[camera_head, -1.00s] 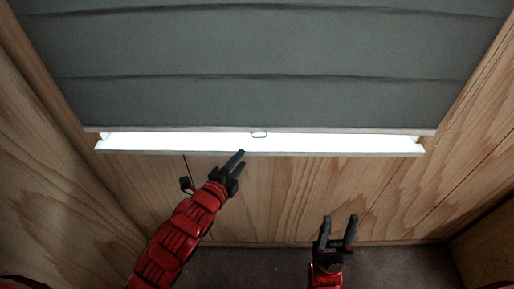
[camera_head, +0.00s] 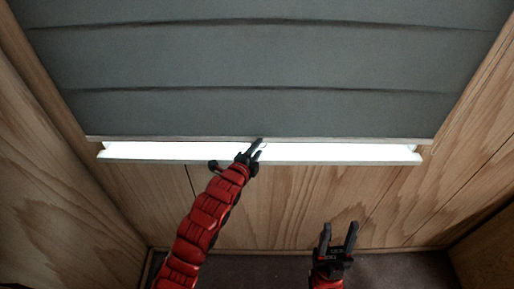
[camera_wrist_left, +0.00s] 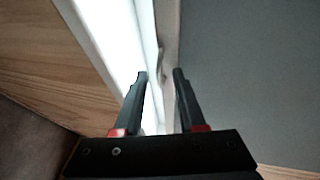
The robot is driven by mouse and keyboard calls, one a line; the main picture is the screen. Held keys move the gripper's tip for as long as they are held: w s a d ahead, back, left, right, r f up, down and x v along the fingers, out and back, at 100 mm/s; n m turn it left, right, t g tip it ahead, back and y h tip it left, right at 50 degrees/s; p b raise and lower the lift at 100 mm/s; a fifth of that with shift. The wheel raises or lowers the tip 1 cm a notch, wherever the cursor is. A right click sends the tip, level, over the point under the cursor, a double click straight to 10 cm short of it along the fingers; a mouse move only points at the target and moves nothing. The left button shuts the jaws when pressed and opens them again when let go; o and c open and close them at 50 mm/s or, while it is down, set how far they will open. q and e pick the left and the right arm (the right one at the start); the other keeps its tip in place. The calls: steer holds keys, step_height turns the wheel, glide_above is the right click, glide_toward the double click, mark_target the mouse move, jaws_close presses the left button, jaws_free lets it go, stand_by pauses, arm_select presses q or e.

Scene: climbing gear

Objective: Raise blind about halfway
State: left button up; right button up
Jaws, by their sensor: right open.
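The grey blind (camera_head: 250,60) hangs low over the window, and its pale bottom rail (camera_head: 370,140) sits a little above the white sill (camera_head: 340,160). A small pull ring (camera_head: 264,146) at the rail's middle is mostly hidden by my left gripper (camera_head: 260,146). In the left wrist view, the fingers of my left gripper (camera_wrist_left: 160,74) are apart, with the rail's edge (camera_wrist_left: 169,50) and what looks like the ring between them. I cannot tell whether they touch it. My right gripper (camera_head: 338,236) is open and empty, low in front of the wooden wall.
A bright strip of window (camera_head: 160,150) shows between rail and sill. Wood panelling (camera_head: 300,205) lies below the sill, and wooden side walls (camera_head: 50,190) stand at left and right. The dark floor (camera_head: 400,270) looks clear.

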arm_select(q)
jaws_close()
stand_by(1.5)
